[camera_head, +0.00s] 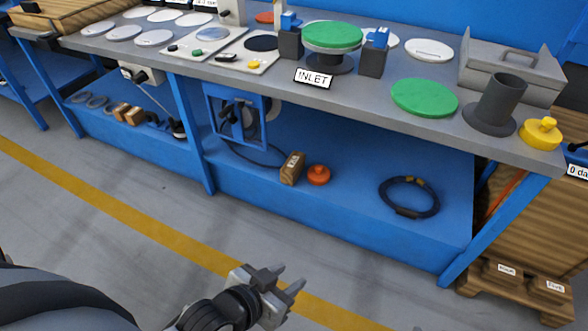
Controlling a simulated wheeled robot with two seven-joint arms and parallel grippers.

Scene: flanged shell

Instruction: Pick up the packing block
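A small wooden block (292,169) with a white label stands on the blue lower shelf of the workbench, just left of an orange knob-like part (318,175). Its label is too small to read, so I cannot be sure that it is the packing block. Two more wooden blocks (134,116) sit close together at the far left of the shelf. My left gripper (291,278) is at the bottom of the view, in front of the bench and well apart from the blocks. Its fingers are spread with nothing between them. My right gripper is out of view.
The grey bench top (370,105) overhangs the shelf, and a blue leg (192,135) stands left of the labelled block. A coiled black cable (409,197) lies to the right. A grey flanged shell (497,103) stands on top. The floor before the bench is clear.

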